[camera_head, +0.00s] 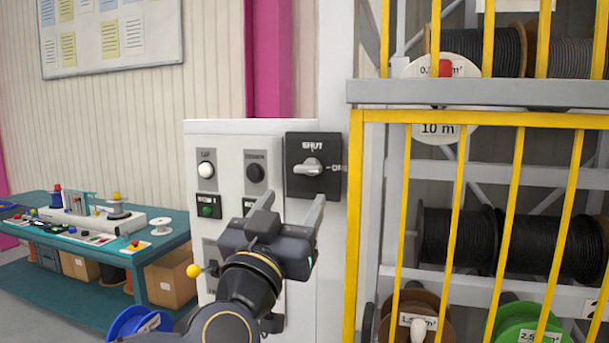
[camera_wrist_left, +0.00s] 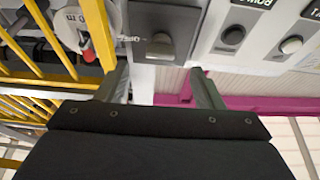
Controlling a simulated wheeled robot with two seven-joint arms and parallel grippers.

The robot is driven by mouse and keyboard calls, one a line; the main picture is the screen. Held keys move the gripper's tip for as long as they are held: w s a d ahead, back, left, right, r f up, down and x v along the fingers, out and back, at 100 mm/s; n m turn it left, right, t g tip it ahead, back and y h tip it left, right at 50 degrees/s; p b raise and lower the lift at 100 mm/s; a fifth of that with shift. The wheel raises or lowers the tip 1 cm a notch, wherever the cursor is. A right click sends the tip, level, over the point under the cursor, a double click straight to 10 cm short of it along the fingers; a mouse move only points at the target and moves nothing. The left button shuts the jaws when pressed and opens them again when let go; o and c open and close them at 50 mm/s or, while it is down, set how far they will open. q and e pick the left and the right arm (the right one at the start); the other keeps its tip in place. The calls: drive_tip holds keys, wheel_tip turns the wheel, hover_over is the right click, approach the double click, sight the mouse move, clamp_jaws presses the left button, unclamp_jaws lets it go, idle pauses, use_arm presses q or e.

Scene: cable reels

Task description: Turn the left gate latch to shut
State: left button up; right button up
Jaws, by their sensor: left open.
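The left gate latch (camera_head: 309,167) is a pale grey knob on a black square plate on the white control panel. Its lever lies roughly horizontal, pointing right. "SHUT" is printed above it, and a partly legible label stands at its right. My left gripper (camera_head: 292,202) is open and empty, with its fingers pointing up toward the plate from below, apart from the knob in the picture. In the left wrist view, the latch (camera_wrist_left: 160,47) lies ahead, roughly between the fingertips (camera_wrist_left: 160,78). My right gripper is out of view.
The white panel (camera_head: 228,152) carries other buttons and switches left of the latch. A yellow barred gate (camera_head: 355,230) fronts the reel rack just to the right. A teal workbench (camera_head: 180,235) stands at the left.

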sight(306, 173)
use_arm(q)
drive_tip(key=p+x, duration=0.1)
drive_tip(key=x, duration=0.7)
drive_tip(key=shift+s+a+r+p, duration=0.1)
drive_tip(key=shift+r+p, duration=0.1)
drive_tip(key=shift+p, duration=0.2)
drive_tip(key=c, duration=1)
